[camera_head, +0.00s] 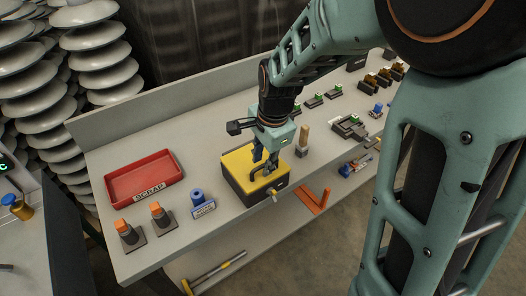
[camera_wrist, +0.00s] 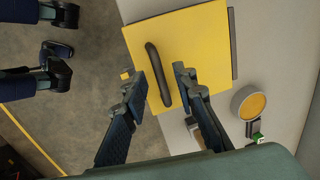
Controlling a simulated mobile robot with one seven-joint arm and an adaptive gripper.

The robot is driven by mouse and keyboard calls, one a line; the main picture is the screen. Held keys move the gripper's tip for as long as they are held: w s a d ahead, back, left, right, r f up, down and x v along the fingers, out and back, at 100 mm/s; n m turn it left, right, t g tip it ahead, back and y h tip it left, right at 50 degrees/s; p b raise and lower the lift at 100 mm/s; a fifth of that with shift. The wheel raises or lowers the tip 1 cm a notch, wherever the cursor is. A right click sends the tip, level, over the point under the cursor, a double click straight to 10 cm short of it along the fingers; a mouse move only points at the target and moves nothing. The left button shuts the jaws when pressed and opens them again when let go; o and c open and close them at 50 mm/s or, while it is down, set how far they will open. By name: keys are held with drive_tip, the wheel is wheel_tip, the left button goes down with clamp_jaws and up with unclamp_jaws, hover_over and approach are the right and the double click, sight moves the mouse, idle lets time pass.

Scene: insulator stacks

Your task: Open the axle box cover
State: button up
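The axle box (camera_head: 252,194) is a dark box on the bench with a yellow cover (camera_head: 238,160) lying flat on top. The cover also fills the upper middle of the wrist view (camera_wrist: 197,40). A black bar handle (camera_wrist: 153,58) stands on the cover. My gripper (camera_head: 266,168) points down over the cover at the handle. In the wrist view my gripper (camera_wrist: 156,78) is open, with one finger on each side of the handle's lower part. Gaps show between the fingers and the handle. Whether the fingertips touch the cover cannot be told.
A red scrap tray (camera_head: 144,181), orange-topped blocks (camera_head: 129,231) and a blue cylinder (camera_head: 199,198) stand left of the box. A grey block with a tan top (camera_head: 302,141) stands close on the right.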

drive_tip(key=shift+c, duration=0.4)
clamp_jaws()
drive_tip(key=shift+r, duration=0.1)
